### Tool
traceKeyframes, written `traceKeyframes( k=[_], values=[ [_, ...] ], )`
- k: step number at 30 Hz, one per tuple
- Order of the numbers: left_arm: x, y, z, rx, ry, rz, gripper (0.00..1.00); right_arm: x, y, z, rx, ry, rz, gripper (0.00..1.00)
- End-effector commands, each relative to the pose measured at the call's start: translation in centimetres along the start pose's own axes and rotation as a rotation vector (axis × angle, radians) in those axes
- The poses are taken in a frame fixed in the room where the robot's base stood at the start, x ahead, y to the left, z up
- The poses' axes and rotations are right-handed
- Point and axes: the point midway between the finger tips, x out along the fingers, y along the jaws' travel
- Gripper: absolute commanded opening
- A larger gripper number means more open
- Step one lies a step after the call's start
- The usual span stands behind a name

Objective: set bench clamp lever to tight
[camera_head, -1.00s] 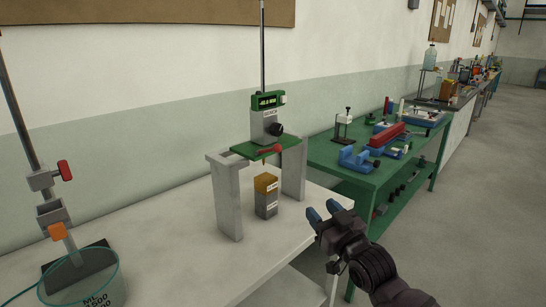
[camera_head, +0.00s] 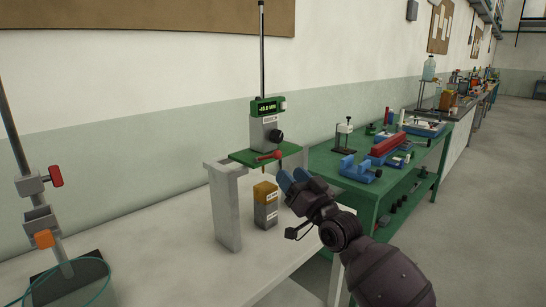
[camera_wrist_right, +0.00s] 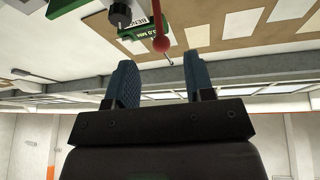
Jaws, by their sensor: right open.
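A red-knobbed lever (camera_head: 268,156) sits at the front of a green plate on a grey stone bridge, below a grey gauge body with a black knob; it looks like the clamp lever. My right gripper (camera_head: 293,178) has blue fingers, open and empty. It is right of and lower in the picture than the lever, apart from it. My left gripper is not in view.
The stone bridge (camera_head: 227,208) stands on a pale bench, with a tan and grey block stack (camera_head: 265,206) below the plate. A glass beaker (camera_head: 92,285) and a clamp stand are at left. A green table (camera_head: 330,164) with blue and red devices is behind my right arm.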

Motion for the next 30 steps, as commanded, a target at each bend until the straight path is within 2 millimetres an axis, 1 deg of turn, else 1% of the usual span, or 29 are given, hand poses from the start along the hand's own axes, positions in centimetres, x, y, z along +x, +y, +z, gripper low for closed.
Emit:
traceKeyframes(
  k=[1,6,12,15,21,29,30],
  values=[
    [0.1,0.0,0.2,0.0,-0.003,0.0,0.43,1.0,-0.1,0.0,0.0,0.0,-0.001,0.49],
    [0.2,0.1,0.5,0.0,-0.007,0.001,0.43,3.7,-0.1,0.1,-0.001,-0.001,-0.001,0.49],
    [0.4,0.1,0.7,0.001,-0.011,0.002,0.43,6.4,0.0,0.2,-0.001,-0.003,0.0,0.49],
    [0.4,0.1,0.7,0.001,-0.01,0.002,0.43,7.3,0.0,0.2,-0.001,-0.003,0.0,0.49],
    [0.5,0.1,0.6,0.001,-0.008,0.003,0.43,8.3,0.0,0.1,-0.002,-0.002,0.0,0.49],
    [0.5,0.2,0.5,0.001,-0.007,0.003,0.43,8.4,0.0,0.0,-0.002,-0.001,0.0,0.49],
    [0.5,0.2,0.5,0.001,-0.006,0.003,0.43,8.4,0.0,0.0,-0.002,-0.001,0.0,0.47]
  ],
)
